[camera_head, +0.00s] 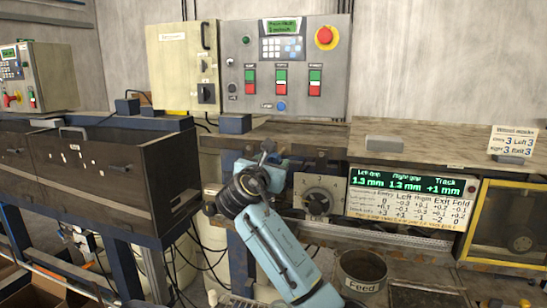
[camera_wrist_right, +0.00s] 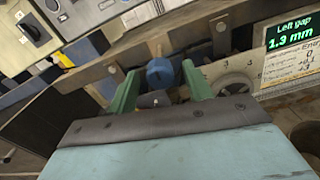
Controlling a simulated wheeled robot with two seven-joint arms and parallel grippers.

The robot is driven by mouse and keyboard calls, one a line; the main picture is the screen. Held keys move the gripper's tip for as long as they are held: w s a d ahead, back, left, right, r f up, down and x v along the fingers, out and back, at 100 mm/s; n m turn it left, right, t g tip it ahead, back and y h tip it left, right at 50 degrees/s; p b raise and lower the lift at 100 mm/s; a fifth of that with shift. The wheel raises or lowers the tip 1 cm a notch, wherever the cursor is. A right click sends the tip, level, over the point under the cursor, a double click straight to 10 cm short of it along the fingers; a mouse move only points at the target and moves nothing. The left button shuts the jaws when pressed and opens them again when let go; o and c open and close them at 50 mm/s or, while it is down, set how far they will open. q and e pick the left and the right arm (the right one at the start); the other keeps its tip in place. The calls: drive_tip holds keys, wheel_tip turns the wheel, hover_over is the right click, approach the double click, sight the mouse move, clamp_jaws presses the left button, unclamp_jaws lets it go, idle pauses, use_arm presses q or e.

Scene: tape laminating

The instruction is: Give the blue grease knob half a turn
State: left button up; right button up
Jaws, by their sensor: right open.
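The blue grease knob (camera_wrist_right: 160,73) shows in the right wrist view as a round blue cap with a dark mark on its face. My right gripper (camera_wrist_right: 160,90) is open, with one green finger to the left of the knob and one to the right. The knob appears between or just beyond the fingertips, and I cannot tell whether they touch it. In the head view my right gripper (camera_head: 265,168) is at the machine's front, left of the grey dial (camera_head: 318,200). The knob is not clearly visible there. My left gripper is not in view.
The green gap display (camera_head: 411,186) stands right of the dial. A control panel (camera_head: 262,68) with a red emergency button is above. A dark cabinet (camera_head: 90,180) is at the left. A "Feed" can (camera_head: 361,272) stands below, and a yellow-framed guard (camera_head: 508,225) is at the right.

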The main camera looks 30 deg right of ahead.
drive_tip(key=shift+x, duration=0.85)
drive_tip(key=shift+c, duration=0.3)
drive_tip(key=c, duration=0.9)
drive_tip(key=shift+m, duration=0.3)
